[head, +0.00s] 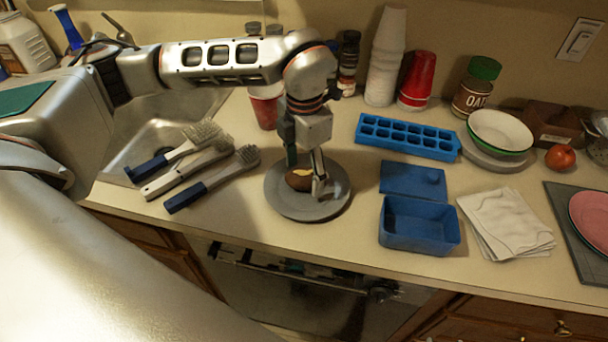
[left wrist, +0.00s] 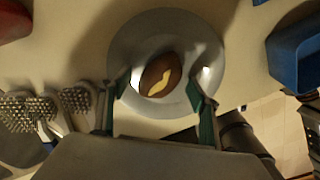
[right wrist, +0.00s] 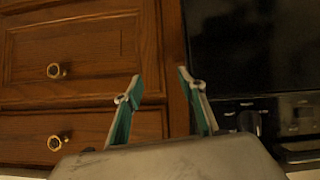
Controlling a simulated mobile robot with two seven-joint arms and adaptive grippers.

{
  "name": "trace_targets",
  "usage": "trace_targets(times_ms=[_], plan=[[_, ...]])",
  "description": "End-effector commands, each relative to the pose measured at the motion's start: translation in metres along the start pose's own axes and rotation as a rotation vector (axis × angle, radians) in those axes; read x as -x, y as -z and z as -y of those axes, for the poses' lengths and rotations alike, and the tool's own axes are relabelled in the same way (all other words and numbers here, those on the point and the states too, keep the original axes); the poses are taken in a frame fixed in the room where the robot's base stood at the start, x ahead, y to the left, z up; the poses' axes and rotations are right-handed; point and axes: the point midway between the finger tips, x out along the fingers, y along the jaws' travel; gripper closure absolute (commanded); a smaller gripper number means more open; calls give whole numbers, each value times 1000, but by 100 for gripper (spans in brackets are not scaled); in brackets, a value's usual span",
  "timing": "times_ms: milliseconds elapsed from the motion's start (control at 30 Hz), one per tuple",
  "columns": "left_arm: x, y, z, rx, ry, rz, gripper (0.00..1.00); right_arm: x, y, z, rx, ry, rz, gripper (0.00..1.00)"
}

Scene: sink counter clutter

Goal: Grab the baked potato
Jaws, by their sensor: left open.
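The baked potato (head: 299,179) is brown with a yellow split top and lies on a round grey plate (head: 290,209) on the counter. My left gripper (head: 304,182) points down over the plate, its fingers apart on either side of the potato. In the left wrist view the potato (left wrist: 160,75) sits between and just beyond the open fingertips (left wrist: 160,85), with the plate (left wrist: 140,30) around it. I cannot tell whether a finger touches it. My right gripper (right wrist: 157,85) shows in the right wrist view, open and empty, facing the drawers below the counter.
Several brushes (head: 185,165) lie left of the plate, beside the sink. A red cup (head: 265,106) stands behind it. A blue ice tray (head: 408,136), blue box (head: 419,225) and white cloth (head: 505,223) lie to the right. The counter's front edge is close.

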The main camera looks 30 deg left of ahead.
Motion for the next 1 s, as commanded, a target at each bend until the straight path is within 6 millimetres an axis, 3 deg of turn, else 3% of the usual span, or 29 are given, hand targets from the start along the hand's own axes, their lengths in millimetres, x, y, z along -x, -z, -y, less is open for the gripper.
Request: trace_targets(times_ms=[100,367,533,567,1000], plan=[[-10,0,0,0,0,0,38,1,1,0,0,0,0,60],[-12,0,0,0,0,1,38,1,3,0,-1,0,-3,60],[-12,0,0,0,0,1,82,1,4,0,-1,-1,-5,60],[-12,0,0,0,0,1,83,1,4,-1,0,-1,-5,60],[-6,-1,0,0,0,3,84,0,4,-1,0,-1,-6,60]])
